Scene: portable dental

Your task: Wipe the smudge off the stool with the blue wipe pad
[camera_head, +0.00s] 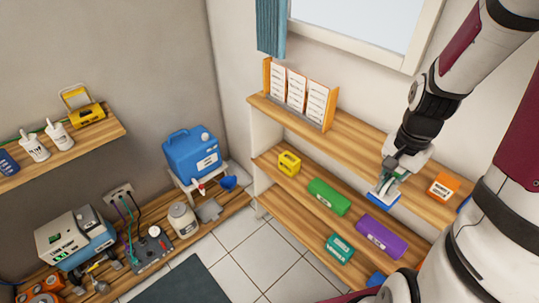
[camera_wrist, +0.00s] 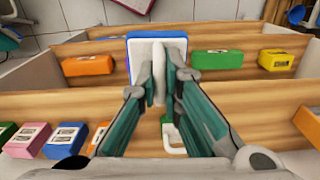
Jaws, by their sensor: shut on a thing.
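The blue wipe pad (camera_head: 384,200) is in my gripper (camera_head: 390,178) at the right of the head view, in front of the upper shelf. In the wrist view the pad (camera_wrist: 134,40) is a flat square with a blue edge and a pale back. My gripper (camera_wrist: 158,85) is shut on the upright grip at the middle of its back. The pad's wiping face is turned away from the wrist camera. I cannot make out the stool or the smudge in either view.
The shelf unit (camera_head: 355,150) carries an orange box (camera_head: 443,187), a green box (camera_head: 328,197), a purple box (camera_head: 381,236) and other boxes. A blue jug (camera_head: 192,153) stands on a small white stand at the left. Tiled floor (camera_head: 262,260) is open in the middle.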

